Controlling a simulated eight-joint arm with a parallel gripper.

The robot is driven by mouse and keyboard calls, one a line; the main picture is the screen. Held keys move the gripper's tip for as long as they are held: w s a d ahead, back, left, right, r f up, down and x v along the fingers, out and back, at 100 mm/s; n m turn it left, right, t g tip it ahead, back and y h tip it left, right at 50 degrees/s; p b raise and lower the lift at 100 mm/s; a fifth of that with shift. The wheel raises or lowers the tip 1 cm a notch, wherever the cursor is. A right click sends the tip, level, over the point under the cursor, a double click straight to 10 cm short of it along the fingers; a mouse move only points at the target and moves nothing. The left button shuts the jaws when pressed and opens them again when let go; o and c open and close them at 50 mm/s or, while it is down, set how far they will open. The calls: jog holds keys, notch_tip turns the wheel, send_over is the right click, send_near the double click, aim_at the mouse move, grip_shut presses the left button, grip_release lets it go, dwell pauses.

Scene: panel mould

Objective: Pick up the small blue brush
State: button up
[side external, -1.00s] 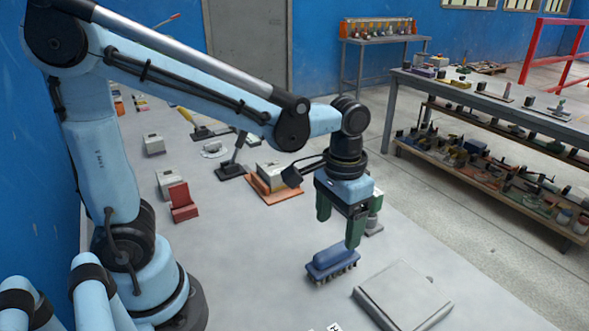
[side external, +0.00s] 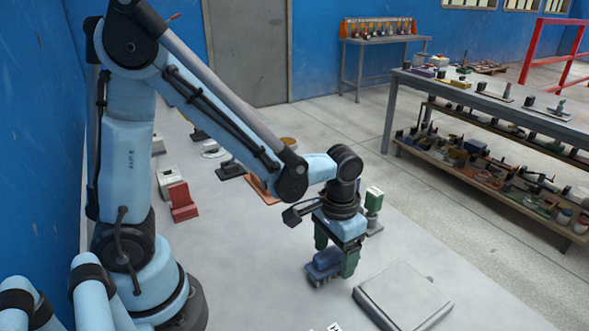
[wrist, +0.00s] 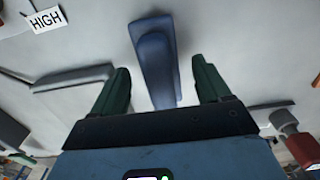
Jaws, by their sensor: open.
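The small blue brush (side external: 322,266) lies on the grey table surface, with its dark bristle side down. In the side view my gripper (side external: 335,258) is low over it, and its green fingers stand on either side of it, partly hiding it. In the wrist view the brush (wrist: 156,62) runs lengthwise between the two open fingers (wrist: 162,85). Gaps show between the brush and both fingers there, so my gripper is open and not closed on it. The near end of the brush is hidden behind the gripper body.
A flat grey slab (side external: 403,295) lies right of the brush. A green and white upright item (side external: 374,208) stands behind my gripper. A red block (side external: 182,202) sits to the left. A white "HIGH" label (wrist: 46,20) shows in the wrist view. The table left of the brush is clear.

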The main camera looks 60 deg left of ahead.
aim_at(335, 249)
jog(key=c, duration=1.3)
jog(key=shift+r, duration=0.1)
jog(key=shift+r, duration=0.75)
notch_tip(335, 249, up, 3)
jog(key=shift+f, duration=0.15)
jog(key=s+d+r, duration=0.2)
jog(key=d, duration=0.1)
jog(key=s+d+r, duration=0.2)
jog(key=s+d, duration=0.1)
jog(key=s+d+r, duration=0.2)
jog(key=shift+s+d+r, duration=0.35)
jog(key=shift+d, duration=0.05)
